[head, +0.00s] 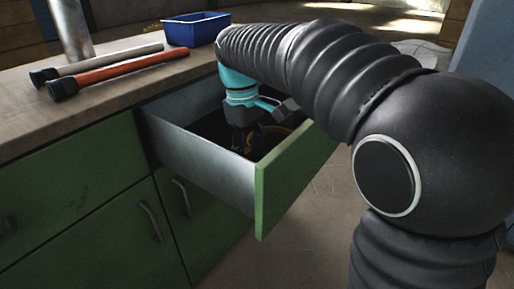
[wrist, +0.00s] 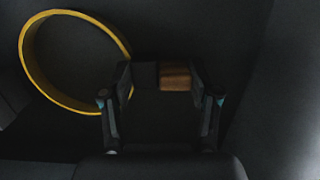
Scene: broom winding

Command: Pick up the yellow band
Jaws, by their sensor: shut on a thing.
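The yellow band (wrist: 32,72) is a thin ring lying inside the open drawer, at the left in the wrist view. It also shows beside my gripper in the head view (head: 281,130). My gripper (wrist: 160,76) reaches down into the drawer. Its fingers are shut on a small dark and brown block (wrist: 175,78). The right edge of the band comes up to the outer side of the left finger, and part of it there is hidden. I cannot tell whether band and finger touch.
The open drawer (head: 185,135) has grey walls and a green front. On the counter (head: 110,100) lie a red-handled tool (head: 130,67), a pale-handled tool (head: 110,60) and a blue bin (head: 195,30). The drawer walls stand close around my gripper.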

